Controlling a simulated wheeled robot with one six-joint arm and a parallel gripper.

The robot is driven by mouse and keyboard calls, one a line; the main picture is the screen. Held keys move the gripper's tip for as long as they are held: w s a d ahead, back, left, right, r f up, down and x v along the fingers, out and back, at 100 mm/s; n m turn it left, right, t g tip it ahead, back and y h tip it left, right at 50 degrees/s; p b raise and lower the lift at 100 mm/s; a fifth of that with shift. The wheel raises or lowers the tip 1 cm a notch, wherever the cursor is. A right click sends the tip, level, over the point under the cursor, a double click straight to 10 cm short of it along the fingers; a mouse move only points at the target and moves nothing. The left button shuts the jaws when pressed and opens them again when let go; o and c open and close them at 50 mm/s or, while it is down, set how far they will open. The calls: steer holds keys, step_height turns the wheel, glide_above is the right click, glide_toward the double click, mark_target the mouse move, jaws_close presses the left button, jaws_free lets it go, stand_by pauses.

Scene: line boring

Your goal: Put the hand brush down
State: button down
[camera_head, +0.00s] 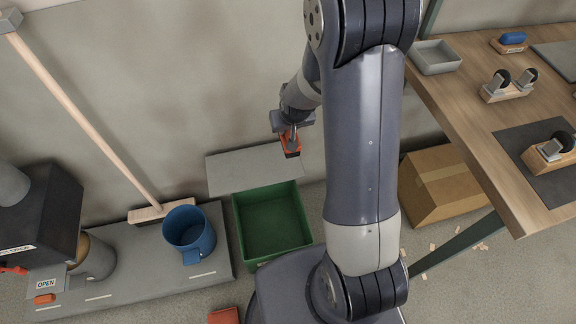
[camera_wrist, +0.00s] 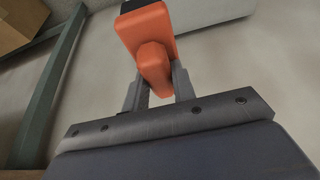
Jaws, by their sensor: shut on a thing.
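The hand brush (camera_head: 291,147) is orange-red with a dark end. My gripper (camera_head: 290,134) is shut on it and holds it in the air, above and in front of a pale grey panel behind the green crate. In the wrist view the orange brush (camera_wrist: 146,32) points away from my gripper (camera_wrist: 157,82), with its rounded orange handle between the two grey fingers. The bristles hardly show in either view.
An open green crate (camera_head: 272,247) stands below the grey panel (camera_head: 228,176). To its left, a grey platform (camera_head: 130,273) holds a blue bucket (camera_head: 189,238) and a broom (camera_head: 148,214). A cardboard box (camera_head: 440,190) and wooden workbench (camera_head: 478,133) are at right.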

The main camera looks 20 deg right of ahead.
steer(key=w+f+b, duration=0.8)
steer(key=f+b, duration=0.2)
steer(key=b, duration=1.1)
steer(key=shift+f, duration=0.4)
step_height(320, 180, down, 10)
steer(key=b, duration=0.4)
steer(key=shift+w+d+r, duration=0.1)
steer(key=shift+w, duration=0.05)
steer(key=shift+f+b, duration=0.2)
steer(key=shift+b, duration=0.1)
steer(key=c, duration=1.2)
jaws_free()
steer(key=shift+o, duration=0.2)
steer(key=shift+r+p, duration=0.3)
steer(key=shift+r, duration=0.2)
steer(key=p+v, duration=0.3)
steer(key=v, duration=0.8)
steer(key=shift+s+r+p, duration=0.15)
steer(key=shift+s+p, duration=0.15)
